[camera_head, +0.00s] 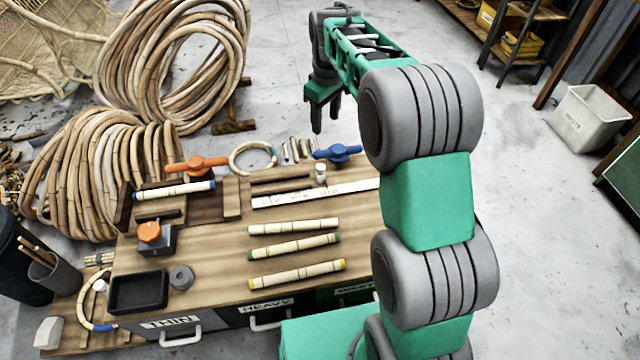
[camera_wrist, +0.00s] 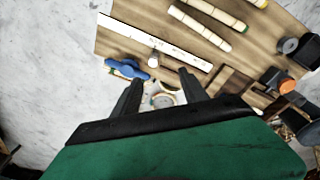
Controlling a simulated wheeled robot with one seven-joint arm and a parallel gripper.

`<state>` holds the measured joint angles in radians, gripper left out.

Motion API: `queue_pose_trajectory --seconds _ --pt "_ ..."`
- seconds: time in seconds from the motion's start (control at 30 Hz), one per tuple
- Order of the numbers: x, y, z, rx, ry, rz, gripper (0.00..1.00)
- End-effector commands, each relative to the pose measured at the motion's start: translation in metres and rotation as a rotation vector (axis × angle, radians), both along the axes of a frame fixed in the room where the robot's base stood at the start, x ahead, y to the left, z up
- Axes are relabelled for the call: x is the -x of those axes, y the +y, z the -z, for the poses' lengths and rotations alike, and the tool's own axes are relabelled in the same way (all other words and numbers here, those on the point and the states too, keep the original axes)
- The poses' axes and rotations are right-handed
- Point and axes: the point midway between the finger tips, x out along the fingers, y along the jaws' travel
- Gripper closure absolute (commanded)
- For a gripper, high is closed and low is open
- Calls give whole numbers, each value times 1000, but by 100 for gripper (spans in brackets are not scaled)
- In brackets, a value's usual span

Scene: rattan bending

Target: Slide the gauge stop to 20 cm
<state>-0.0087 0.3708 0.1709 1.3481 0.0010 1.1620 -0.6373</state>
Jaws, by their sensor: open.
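A white marked rule (camera_head: 330,193) lies along the back right of the wooden bench; its far right part is hidden behind my arm. It also shows in the wrist view (camera_wrist: 150,38). A small white-topped knob or cylinder (camera_head: 320,174) stands just behind the rule, also seen in the wrist view (camera_wrist: 154,59); I cannot tell whether it is the gauge stop. The scale numbers are too small to read. My gripper (camera_head: 326,122) is open and empty, high beyond the bench's back edge. In the wrist view its fingers (camera_wrist: 160,78) point towards the bench, apart from everything.
An orange clamp (camera_head: 197,165) and a blue clamp (camera_head: 337,153) stand at the bench's back edge. Several rattan pieces (camera_head: 295,246) lie mid-bench. A block with an orange knob (camera_head: 150,233) and a black tray (camera_head: 139,292) are at left. Rattan coils (camera_head: 105,170) stand behind.

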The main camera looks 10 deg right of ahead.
Motion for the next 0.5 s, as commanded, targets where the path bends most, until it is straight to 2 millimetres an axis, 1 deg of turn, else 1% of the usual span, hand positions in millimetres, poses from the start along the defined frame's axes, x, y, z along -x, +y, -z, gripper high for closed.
queue_pose_trajectory --seconds 0.03,0.07,0.1,0.2,0.3,0.47,0.5 --pt "-24 -1 69 5 29 -61 49" --pt "-36 -1 91 7 39 -99 49" --pt "-49 -2 117 9 52 -146 49" --pt "-71 -4 167 13 75 -236 49" --pt "-81 -5 190 13 87 -286 49" --pt "-83 -6 203 14 91 -301 49" --pt "-83 -6 208 13 92 -300 49"
